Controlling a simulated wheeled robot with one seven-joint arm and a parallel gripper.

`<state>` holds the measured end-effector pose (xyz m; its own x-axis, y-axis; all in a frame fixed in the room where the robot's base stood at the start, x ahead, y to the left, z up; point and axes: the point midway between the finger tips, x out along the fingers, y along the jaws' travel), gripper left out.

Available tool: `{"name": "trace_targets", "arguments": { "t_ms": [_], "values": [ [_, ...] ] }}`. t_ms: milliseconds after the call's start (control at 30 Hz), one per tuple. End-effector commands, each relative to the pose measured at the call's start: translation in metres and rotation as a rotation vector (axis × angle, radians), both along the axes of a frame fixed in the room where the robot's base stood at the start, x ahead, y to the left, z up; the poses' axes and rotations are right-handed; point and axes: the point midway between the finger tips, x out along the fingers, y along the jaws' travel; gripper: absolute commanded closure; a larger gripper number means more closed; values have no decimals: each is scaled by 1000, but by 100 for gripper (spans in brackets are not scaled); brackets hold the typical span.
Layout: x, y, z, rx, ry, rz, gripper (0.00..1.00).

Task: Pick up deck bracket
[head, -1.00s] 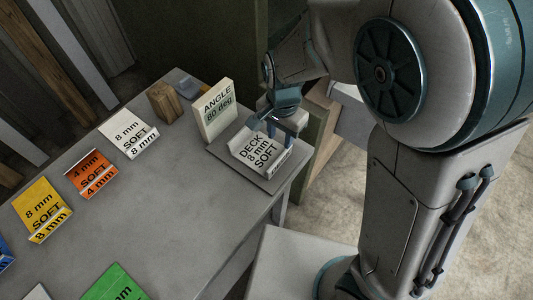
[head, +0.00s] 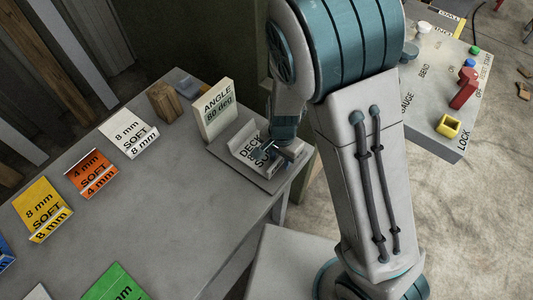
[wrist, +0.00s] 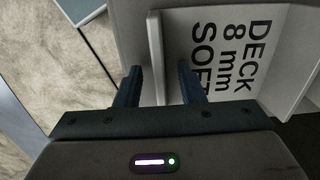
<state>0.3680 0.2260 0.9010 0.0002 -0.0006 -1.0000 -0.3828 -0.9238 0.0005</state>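The deck bracket (head: 246,146) is white, labelled "DECK 8 mm SOFT", with upturned edges. It rests on a grey plate (head: 235,168) at the table's right end. My gripper (head: 281,152) is at its right side in the head view, and my arm hides part of the bracket. In the wrist view the bracket (wrist: 235,20) fills the upper right. My gripper (wrist: 158,88) is open there, with one finger on each side of an upright flange of the bracket. Gaps show between the flange and both fingers.
The "ANGLE 80 deg" sign (head: 214,110) stands just behind the bracket. A wooden block (head: 165,102) is farther left. White (head: 128,132), orange (head: 91,174) and yellow (head: 42,209) brackets lie along the table (head: 150,215). A second bench (head: 435,85) with coloured parts stands at right.

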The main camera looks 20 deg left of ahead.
Motion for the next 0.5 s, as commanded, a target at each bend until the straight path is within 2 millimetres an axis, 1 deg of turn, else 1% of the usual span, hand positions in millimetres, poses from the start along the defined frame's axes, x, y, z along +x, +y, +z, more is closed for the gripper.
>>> {"name": "trace_targets", "arguments": {
  "t_ms": [233,267,300,367,400,500],
  "values": [
    [0,0,-1,1,0,0,65],
    [0,0,-1,1,0,0,70],
    [0,0,-1,1,0,0,81],
    [0,0,-1,1,0,0,98],
    [0,0,-1,1,0,0,100],
    [0,0,-1,1,0,0,100]
  ]
}}
